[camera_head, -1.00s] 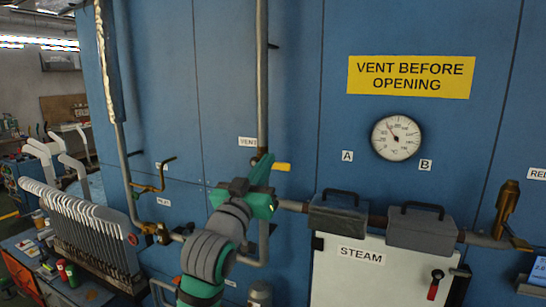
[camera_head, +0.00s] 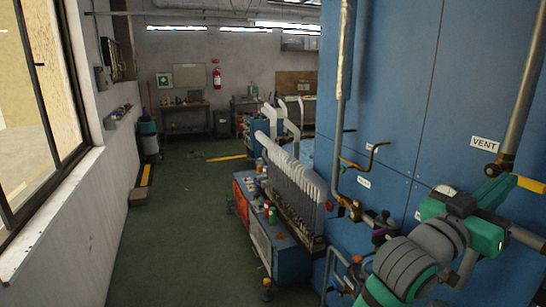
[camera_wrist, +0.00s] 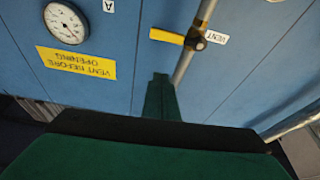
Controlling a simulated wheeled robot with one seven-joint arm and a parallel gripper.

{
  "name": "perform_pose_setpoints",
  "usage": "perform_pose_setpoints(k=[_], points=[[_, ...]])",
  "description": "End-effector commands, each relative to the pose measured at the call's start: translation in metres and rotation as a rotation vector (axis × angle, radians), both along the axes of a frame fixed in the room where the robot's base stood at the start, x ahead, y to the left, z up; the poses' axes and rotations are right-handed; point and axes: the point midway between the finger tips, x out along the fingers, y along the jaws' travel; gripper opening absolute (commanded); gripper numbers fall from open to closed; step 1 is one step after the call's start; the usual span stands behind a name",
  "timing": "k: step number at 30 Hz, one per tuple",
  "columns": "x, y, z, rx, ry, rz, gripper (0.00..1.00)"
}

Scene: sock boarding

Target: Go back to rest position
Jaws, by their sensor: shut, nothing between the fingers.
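My gripper (camera_head: 500,188) is at the right of the head view, in front of the blue machine wall (camera_head: 395,110). Its green fingers are shut with nothing between them. In the wrist view the closed fingers (camera_wrist: 160,82) point at the wall beside a vertical pipe. The vent valve's yellow handle (camera_head: 530,184) shows just right of the fingers in the head view. In the wrist view that handle (camera_wrist: 167,37) lies sideways, apart from the fingertips. The VENT label (camera_head: 485,144) is above the gripper.
A cart (camera_head: 262,236) with a row of pale sock boards (camera_head: 290,180) stands beside the machine. The gauge (camera_wrist: 66,22) and yellow sign (camera_wrist: 76,62) show in the wrist view.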

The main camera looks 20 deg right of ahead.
Motion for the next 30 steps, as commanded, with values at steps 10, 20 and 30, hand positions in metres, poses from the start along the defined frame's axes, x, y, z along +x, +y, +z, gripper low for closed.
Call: perform_pose_setpoints(k=[10,20,30], points=[[0.052,0.034,-0.068,-0.056,0.116,0.118,0.0],[0.111,0.112,-0.18,-0.119,0.261,0.349,0.0],[0.127,0.206,-0.298,-0.129,0.368,0.609,0.0]])
